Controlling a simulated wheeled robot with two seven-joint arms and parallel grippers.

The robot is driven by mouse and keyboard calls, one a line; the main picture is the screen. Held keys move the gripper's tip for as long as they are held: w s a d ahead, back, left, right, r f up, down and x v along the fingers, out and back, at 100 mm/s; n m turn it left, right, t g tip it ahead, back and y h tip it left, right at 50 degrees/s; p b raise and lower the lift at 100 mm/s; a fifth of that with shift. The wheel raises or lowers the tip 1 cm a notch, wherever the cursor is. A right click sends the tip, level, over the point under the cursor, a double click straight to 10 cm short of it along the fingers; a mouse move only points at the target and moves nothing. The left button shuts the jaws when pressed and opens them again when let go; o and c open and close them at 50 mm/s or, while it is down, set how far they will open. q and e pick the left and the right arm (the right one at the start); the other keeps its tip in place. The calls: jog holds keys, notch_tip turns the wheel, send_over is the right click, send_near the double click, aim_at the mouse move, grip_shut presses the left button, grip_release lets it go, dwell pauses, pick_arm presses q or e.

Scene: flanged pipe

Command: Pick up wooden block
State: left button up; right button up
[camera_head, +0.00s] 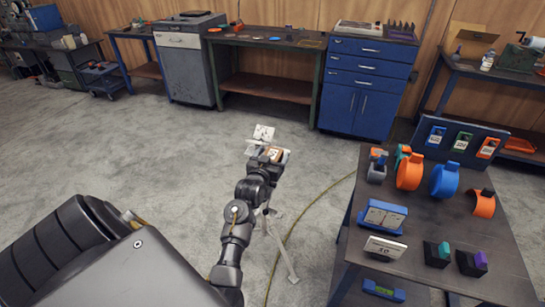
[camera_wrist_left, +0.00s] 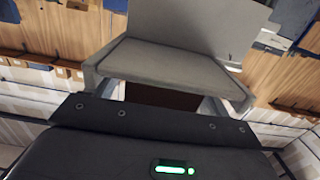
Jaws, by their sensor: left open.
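A small brown piece, which looks like the wooden block (camera_head: 273,154), shows at the top of a light tripod stand (camera_head: 286,251) in the head view. My left gripper (camera_head: 266,152) is open right at it, and its fingers partly cover it. In the left wrist view, a dark brown face of the block (camera_wrist_left: 160,97) shows between the pale fingers, under a grey flat surface (camera_wrist_left: 170,62). I cannot tell whether the fingers touch the block. My right gripper is out of view.
A dark table (camera_head: 445,222) on the right holds orange and blue clamps, a blue holder (camera_head: 382,217) and small colored parts. A yellowish hose (camera_head: 299,218) lies on the floor by the stand. A blue cabinet (camera_head: 364,90) and benches line the back wall; the floor between is clear.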

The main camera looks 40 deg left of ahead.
aim_at(272, 154)
pick_arm(q)
jog(key=shift+c, duration=0.4)
jog(key=c, duration=1)
jog(key=shift+c, duration=0.2)
jog(key=shift+r, duration=0.1)
jog(key=shift+r, duration=0.25)
notch_tip(272, 154, up, 2)
jog(key=shift+r+b, duration=0.2)
jog(key=shift+b, duration=0.45)
jog(key=s+d+r+b, duration=0.1)
jog(key=s+d+r, duration=0.5)
jog(key=s+r, duration=0.4)
jog(key=s, duration=0.2)
jog(key=shift+s, duration=0.35)
